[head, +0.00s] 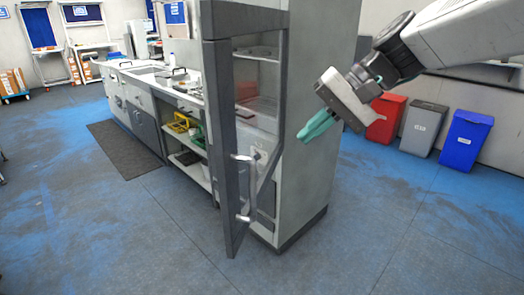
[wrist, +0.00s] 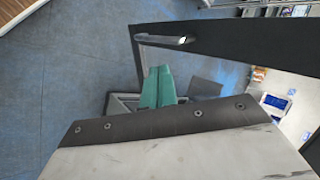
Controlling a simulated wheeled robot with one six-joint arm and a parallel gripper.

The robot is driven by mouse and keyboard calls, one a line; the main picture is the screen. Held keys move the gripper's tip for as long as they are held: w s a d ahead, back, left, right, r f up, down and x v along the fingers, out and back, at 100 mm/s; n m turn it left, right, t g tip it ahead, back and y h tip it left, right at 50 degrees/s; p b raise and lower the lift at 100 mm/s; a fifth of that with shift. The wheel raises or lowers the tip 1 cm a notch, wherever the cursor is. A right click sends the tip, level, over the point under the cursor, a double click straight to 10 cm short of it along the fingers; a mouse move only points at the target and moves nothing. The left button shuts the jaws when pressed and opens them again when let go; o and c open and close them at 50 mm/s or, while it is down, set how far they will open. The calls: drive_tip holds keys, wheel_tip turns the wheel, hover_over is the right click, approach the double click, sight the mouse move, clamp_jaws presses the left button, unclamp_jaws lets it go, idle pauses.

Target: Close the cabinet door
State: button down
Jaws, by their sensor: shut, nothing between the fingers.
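The tall grey cabinet (head: 318,130) stands in the middle of the head view. Its dark-framed glass door (head: 222,150) is open and swung toward me, with shelves visible inside. A metal handle (head: 243,190) is on the door. My gripper (head: 304,138), with teal fingers, is shut and empty. In the head view it appears in front of the cabinet's right side, to the right of the door. In the wrist view my gripper (wrist: 158,75) points near the door handle (wrist: 165,40) and the dark door frame (wrist: 240,38). I cannot tell whether the fingers touch anything.
A long counter (head: 150,80) with shelves runs back to the left of the cabinet. A red bin (head: 385,118), a grey bin (head: 423,127) and a blue bin (head: 465,140) stand along the right wall. The blue floor in front is clear.

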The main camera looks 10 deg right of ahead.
drive_tip(key=w+a+f, duration=0.2)
drive_tip(key=a+f, duration=0.3)
drive_tip(key=a, duration=0.2)
drive_tip(key=shift+a, duration=0.3)
